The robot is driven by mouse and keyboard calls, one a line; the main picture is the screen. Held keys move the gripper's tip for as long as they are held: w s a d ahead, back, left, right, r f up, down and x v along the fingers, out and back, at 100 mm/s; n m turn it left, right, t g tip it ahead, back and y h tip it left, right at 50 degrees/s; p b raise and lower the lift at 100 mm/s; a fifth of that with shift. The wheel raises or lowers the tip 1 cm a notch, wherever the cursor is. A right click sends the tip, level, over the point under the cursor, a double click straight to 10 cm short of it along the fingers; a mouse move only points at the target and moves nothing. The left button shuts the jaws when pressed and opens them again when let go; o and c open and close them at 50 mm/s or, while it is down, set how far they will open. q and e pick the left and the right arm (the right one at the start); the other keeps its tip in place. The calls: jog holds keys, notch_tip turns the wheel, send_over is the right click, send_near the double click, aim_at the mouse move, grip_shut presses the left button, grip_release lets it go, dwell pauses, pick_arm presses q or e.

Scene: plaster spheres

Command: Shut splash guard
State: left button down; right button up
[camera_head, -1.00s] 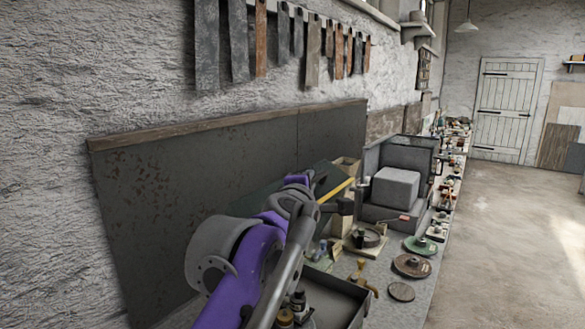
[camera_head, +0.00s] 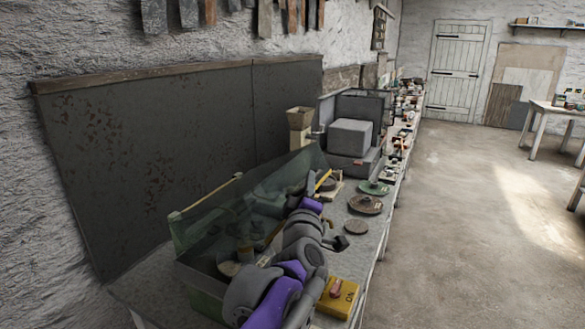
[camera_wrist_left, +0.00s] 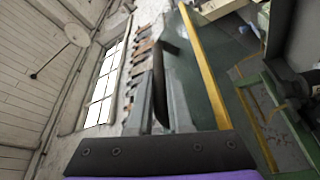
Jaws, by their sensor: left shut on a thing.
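The splash guard (camera_head: 205,212) is a see-through green panel standing over a box-like basin (camera_head: 190,275) on the bench. It looks tilted, not flat. A yellow edge strip (camera_wrist_left: 202,65) runs along a green panel in the left wrist view. My left arm comes in low in the head view and partly covers the basin. My left gripper (camera_head: 312,184) is at the guard's far end. In the left wrist view its fingers (camera_wrist_left: 160,98) are shut on a thin dark piece beside the panel, seemingly part of the guard. My right gripper is not in view.
A yellow box (camera_head: 338,298) lies near the bench's front edge. Round discs (camera_head: 365,204) lie along the bench, and a grey block (camera_head: 350,138) stands farther back. A dark backboard (camera_head: 150,150) lines the wall. The floor at right is open.

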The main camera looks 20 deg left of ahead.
pick_arm(q)
notch_tip(320, 180, down, 18)
jog(key=d+m+t+h+b, duration=0.1)
jog(key=m+b, duration=0.4)
jog(key=b, duration=0.2)
jog(key=shift+s+d+t+h+b, duration=0.15)
jog(key=shift+d+t+h+b, duration=0.15)
jog(key=shift+d+b, duration=0.1)
jog(key=shift+f, duration=0.15)
jog(key=c, duration=1.2)
grip_release()
jog(key=shift+o, duration=0.4)
jog(key=shift+a, duration=0.1)
